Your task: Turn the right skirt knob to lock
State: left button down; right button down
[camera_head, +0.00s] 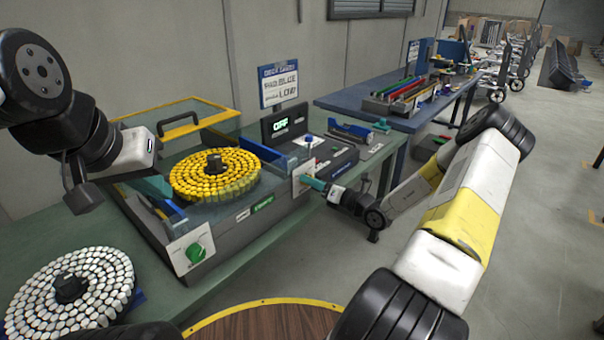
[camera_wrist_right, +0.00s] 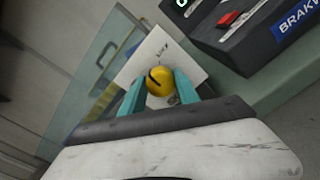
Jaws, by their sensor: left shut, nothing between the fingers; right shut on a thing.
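The right skirt knob (camera_wrist_right: 160,82) is yellow with a dark slot and sits on a white plate (camera_wrist_right: 146,62) in the right wrist view. In the head view the plate (camera_head: 302,172) is on the machine's right skirt, and the gripper hides the knob. My right gripper (camera_head: 315,184) is shut on this knob, with teal fingers on both its sides (camera_wrist_right: 160,88). The knob's lock mark is too small to read. My left gripper (camera_head: 151,187) is shut and empty, above the machine's left side.
A green knob (camera_head: 195,252) is on the machine's left skirt. A yellow-capped vial carousel (camera_head: 214,172) sits on the machine, beside a display (camera_head: 281,124) with green characters. A white-capped carousel (camera_head: 70,290) stands front left. A blue table (camera_head: 350,101) stands behind.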

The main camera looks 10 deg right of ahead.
jog(key=shift+d+f+m, duration=0.1)
jog(key=shift+m, duration=3.6)
jog(key=c, duration=0.9)
grip_release()
jog(key=v, duration=0.7)
jog(key=shift+s+d, duration=0.2)
jog(key=shift+s, duration=0.15)
